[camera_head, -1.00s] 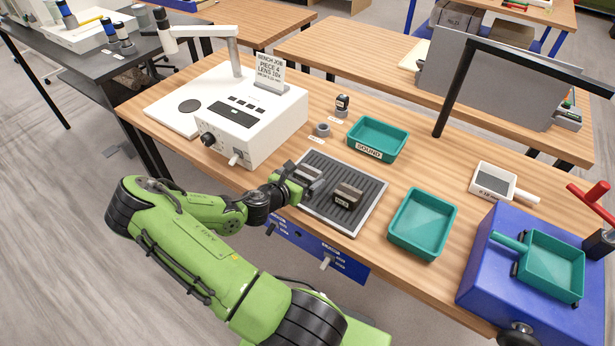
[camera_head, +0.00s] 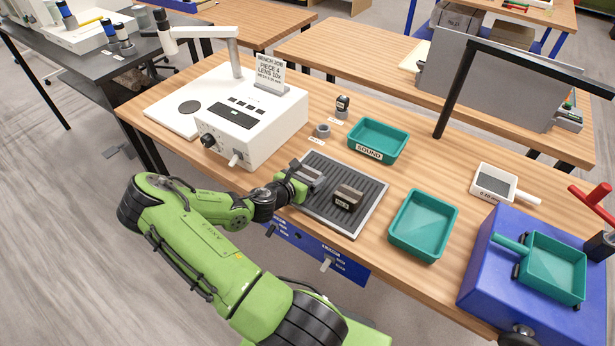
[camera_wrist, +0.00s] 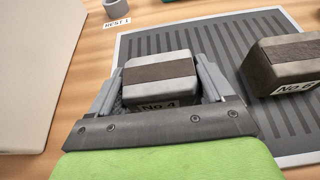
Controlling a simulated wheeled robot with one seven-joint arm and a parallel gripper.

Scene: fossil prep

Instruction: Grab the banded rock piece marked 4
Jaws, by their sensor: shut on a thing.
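The banded rock piece marked "No 4" (camera_wrist: 158,75) is a grey block with a brown band, on the ribbed grey mat. In the wrist view it lies between the two fingers of my gripper (camera_wrist: 160,88), which is shut on it from both sides. In the head view my gripper (camera_head: 302,184) is at the left end of the mat, and piece 4 (camera_head: 312,172) is partly hidden by it. I cannot tell whether the piece is clear of the mat. A second banded piece, marked "No 6" (camera_wrist: 284,65), sits to the right; it also shows in the head view (camera_head: 348,197).
The ribbed mat (camera_head: 345,229) lies at the bench's front edge. A teal tray marked SOUND (camera_head: 377,140) stands behind it, and another teal tray (camera_head: 423,224) stands to its right. A white instrument box (camera_head: 262,135) with a job card (camera_head: 270,72) stands left of the mat.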

